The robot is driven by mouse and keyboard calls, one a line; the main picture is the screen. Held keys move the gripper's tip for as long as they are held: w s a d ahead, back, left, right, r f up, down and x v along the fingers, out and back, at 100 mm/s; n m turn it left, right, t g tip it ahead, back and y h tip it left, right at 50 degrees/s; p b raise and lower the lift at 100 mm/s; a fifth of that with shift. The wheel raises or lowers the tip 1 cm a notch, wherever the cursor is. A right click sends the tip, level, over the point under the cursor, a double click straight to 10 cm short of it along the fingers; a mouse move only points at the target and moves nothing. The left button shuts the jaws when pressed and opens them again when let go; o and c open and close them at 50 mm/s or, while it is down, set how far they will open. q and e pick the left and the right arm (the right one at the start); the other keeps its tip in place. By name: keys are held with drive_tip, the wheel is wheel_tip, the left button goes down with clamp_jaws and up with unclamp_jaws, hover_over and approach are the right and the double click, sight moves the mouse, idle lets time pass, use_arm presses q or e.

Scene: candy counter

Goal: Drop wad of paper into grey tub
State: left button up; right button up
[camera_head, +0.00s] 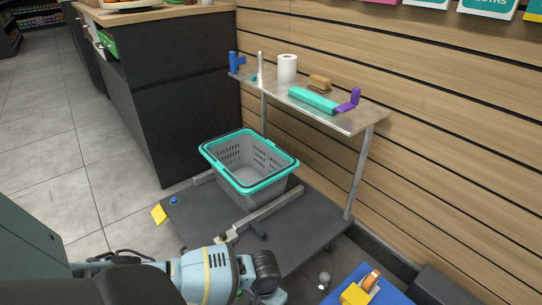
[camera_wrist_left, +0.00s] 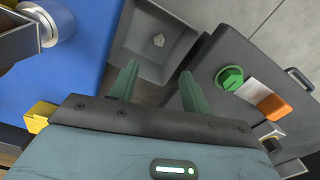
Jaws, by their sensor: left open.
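In the left wrist view, a small crumpled pale wad of paper (camera_wrist_left: 159,40) shows inside the square grey tub (camera_wrist_left: 127,48), over its floor. I cannot tell for sure that it touches the floor. My left gripper (camera_wrist_left: 160,80) is open and empty, its two green fingers spread at the tub's near side and apart from the wad. In the head view my left arm reaches in at the bottom, its fingers hidden. A small pale lump (camera_head: 324,276), which looks like the wad, shows just right of it. My right gripper is not in view.
A blue surface (camera_wrist_left: 75,75) with a yellow tape dispenser (camera_head: 357,294) lies beside the tub. A dark box with a green knob (camera_wrist_left: 230,78) flanks its other side. A teal-rimmed basket (camera_head: 248,165) stands on a dark cart below a metal shelf (camera_head: 345,115).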

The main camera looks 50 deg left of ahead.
use_arm(q)
wheel_tip(320, 180, up, 6)
drive_tip(key=p, duration=0.3)
drive_tip(key=shift+r, duration=0.2)
idle(0.4)
